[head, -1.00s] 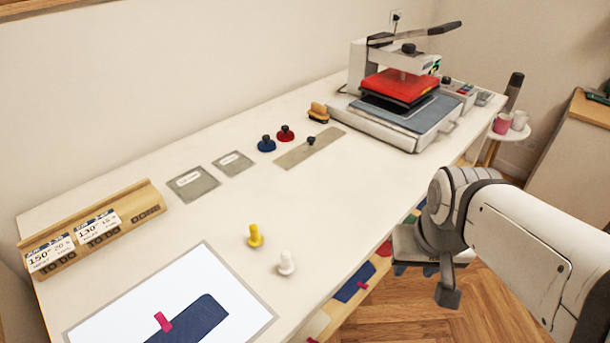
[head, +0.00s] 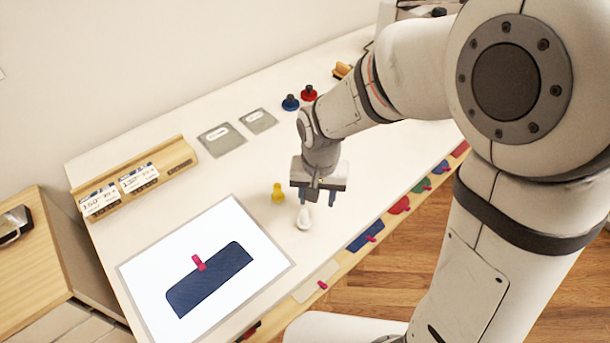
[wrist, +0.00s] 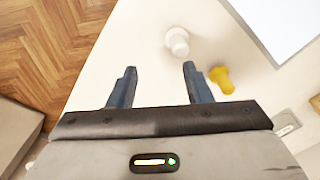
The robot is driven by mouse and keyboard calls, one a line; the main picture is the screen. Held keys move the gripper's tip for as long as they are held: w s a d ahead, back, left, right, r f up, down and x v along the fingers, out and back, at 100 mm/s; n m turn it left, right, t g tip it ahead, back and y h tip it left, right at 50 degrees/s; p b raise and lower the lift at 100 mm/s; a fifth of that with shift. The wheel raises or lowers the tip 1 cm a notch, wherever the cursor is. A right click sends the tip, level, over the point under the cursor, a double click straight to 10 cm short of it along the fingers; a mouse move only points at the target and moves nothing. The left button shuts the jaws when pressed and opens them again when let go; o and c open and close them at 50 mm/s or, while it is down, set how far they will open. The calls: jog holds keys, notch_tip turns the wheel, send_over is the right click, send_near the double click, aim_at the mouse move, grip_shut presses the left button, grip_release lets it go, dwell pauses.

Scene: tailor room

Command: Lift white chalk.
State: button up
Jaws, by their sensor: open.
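The white chalk (head: 304,217) is a small white piece with a round base on the white table, near its front edge. My gripper (head: 317,200) is over the table just behind it in the head view and partly overlaps its top. In the wrist view the white chalk (wrist: 177,41) lies beyond the fingertips, in line with the right finger. My gripper (wrist: 160,70) is open there with nothing between its fingers. A yellow chalk (head: 278,193) stands left of the gripper, and the wrist view shows it (wrist: 221,79) just right of the right finger.
A white mat (head: 140,262) with a navy fabric piece (head: 210,279) lies to the left. A wooden card holder (head: 178,160) stands behind it. Blue (head: 290,102) and red (head: 308,93) knobbed pieces stand farther back.

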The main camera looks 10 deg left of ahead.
aim_at(304, 218)
jog(key=a, duration=0.1)
jog(key=a+f, duration=0.1)
jog(key=shift+s+a, duration=0.25)
jog(key=shift+a, duration=0.05)
notch_tip(304, 218, down, 2)
jog(key=shift+a+f+p, duration=0.1)
jog(key=shift+f+p, duration=0.15)
jog(key=shift+p, duration=0.1)
jog(key=shift+f+p, duration=0.65)
jog(key=shift+f, duration=2.1)
jog(key=c, duration=0.8)
